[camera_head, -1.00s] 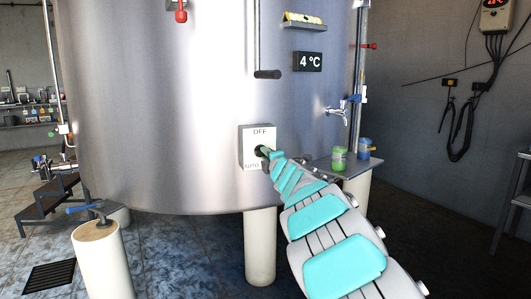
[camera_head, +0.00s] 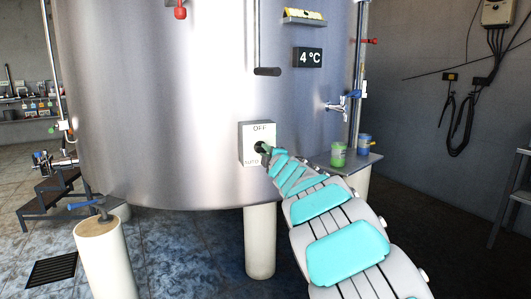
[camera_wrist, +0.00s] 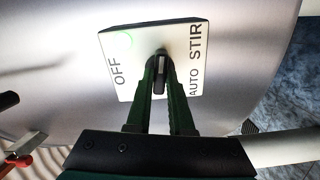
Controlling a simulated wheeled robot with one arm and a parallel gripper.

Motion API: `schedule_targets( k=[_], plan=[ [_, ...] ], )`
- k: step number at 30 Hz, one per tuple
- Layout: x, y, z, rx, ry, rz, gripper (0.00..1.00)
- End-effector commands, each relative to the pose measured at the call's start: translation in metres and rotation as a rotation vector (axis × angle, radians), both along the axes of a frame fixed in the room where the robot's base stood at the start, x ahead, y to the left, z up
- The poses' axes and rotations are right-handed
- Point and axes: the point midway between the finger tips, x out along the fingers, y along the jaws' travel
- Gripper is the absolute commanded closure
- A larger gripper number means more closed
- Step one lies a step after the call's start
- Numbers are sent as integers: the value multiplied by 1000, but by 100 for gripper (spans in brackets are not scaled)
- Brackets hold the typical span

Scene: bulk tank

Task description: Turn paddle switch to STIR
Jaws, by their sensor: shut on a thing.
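The paddle switch sits on a white square plate (camera_head: 247,155) on the tank's front. In the head view the plate reads OFF at the top and AUTO at the lower left; my gripper hides its lower right. In the wrist view the plate (camera_wrist: 119,70) appears turned, with OFF at left, STIR at upper right and AUTO at lower right. The dark paddle (camera_wrist: 159,80) stands between my two green fingertips, lengthwise with them. My gripper (camera_wrist: 160,72) is shut on the paddle. It also shows small at the plate in the head view (camera_head: 266,149).
A black bar handle (camera_head: 267,72) hangs above the plate, and a 4 °C display (camera_head: 308,57) is at upper right. A tap (camera_head: 342,106) and green (camera_head: 338,155) and blue (camera_head: 364,145) jars are to the right. A white tank leg (camera_head: 259,242) stands below.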

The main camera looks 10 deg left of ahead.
Motion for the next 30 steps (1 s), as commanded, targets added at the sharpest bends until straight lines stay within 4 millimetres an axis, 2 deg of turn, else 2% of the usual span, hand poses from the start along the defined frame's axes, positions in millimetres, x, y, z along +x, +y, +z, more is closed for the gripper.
schedule_targets(
  k=[3,4,12,23,30],
  plan=[
    [1,-2,-2,1,3,-4,100],
    [1,-2,-2,1,3,-4,78],
    [0,-1,-1,-1,1,-2,50],
    [-2,-1,-1,-1,1,-1,50],
    [-17,-8,-1,-2,1,-3,50]
  ],
)
